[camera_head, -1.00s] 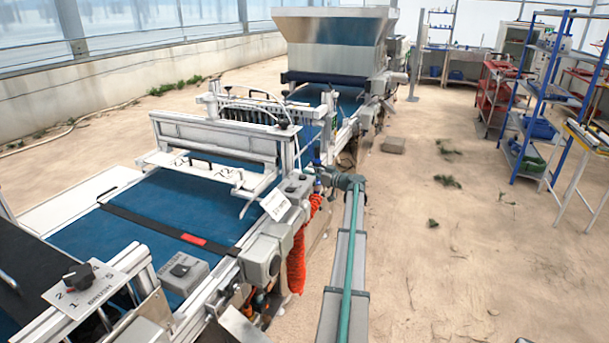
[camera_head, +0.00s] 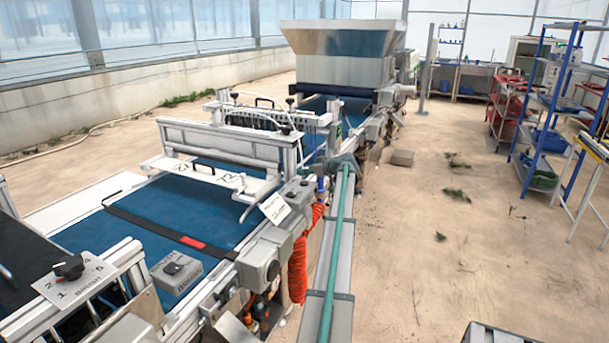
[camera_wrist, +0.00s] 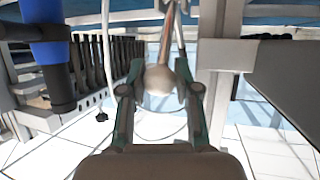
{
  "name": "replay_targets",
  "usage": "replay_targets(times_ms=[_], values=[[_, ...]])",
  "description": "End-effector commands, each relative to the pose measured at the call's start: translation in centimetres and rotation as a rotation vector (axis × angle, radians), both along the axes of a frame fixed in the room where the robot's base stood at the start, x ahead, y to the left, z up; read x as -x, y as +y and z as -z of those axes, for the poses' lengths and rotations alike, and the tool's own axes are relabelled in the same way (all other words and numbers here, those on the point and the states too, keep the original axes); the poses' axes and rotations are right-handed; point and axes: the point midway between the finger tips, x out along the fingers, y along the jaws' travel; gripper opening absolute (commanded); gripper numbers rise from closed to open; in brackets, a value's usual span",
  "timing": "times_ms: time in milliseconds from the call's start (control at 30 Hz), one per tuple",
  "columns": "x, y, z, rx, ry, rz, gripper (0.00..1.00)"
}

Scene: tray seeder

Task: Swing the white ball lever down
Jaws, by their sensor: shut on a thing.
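The white ball (camera_wrist: 158,80) of the lever sits between the two fingers of my gripper (camera_wrist: 159,90) in the wrist view, and my gripper is shut on it. The thin metal rod (camera_wrist: 168,42) of the lever runs from the ball toward the top of that view. In the head view my arm reaches forward along the right side of the seeder, its far end beside the machine frame. The ball and fingertips are too small or hidden to make out there.
A blue cylinder (camera_wrist: 50,50) and a row of dark nozzles (camera_wrist: 118,62) are left of my gripper; a grey metal plate (camera_wrist: 285,80) is close on its right. The seeder's blue belt (camera_head: 150,215) and an orange coiled hose (camera_head: 299,265) lie left of my arm.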

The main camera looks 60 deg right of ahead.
Motion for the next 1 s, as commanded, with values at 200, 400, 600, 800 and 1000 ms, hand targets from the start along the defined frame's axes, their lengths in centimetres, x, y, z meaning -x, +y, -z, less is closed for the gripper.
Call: replay_targets(times_ms=[200, 400, 600, 800, 1000], values=[[-0.32, -0.02, -0.39, 0.000, -0.008, 0.000, 0.00], [-0.33, -0.02, -0.40, 0.001, -0.009, -0.001, 0.43], [-0.21, 0.02, -0.25, 0.000, -0.006, -0.001, 0.57], [-0.17, 0.06, -0.17, 0.000, -0.004, -0.002, 0.57], [-0.13, 0.06, -0.14, 0.000, -0.003, -0.001, 0.57]])
